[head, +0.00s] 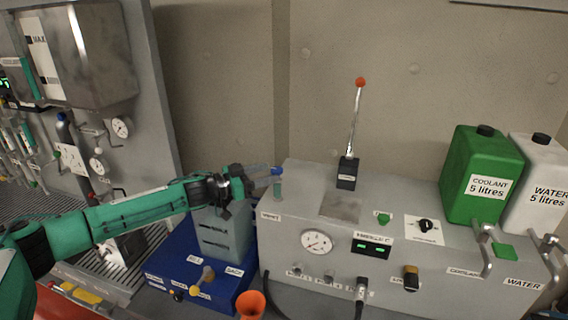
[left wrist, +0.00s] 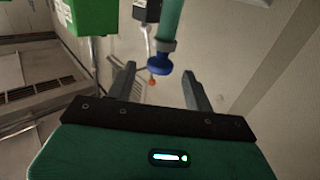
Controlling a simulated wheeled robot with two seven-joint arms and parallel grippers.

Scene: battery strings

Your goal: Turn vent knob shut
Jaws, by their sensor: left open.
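The vent knob (head: 277,171) is blue and sits on top of a short teal pipe (head: 277,188) at the left end of the grey bench unit, above a small label that seems to read VENT. In the left wrist view the blue knob (left wrist: 159,64) shows between and around the level of my fingertips, with a gap on both sides. My left gripper (head: 262,176) reaches in from the left, open and empty, close beside the knob. It also shows in the left wrist view (left wrist: 159,72). Contact with the knob is not visible. My right gripper is out of view.
A tall lever (head: 353,130) with an orange ball stands behind on the grey unit (head: 300,205). Green coolant (head: 470,160) and white water (head: 545,165) canisters stand at right. A blue box (head: 180,250) lies below my left arm. An orange funnel (head: 250,303) is at front.

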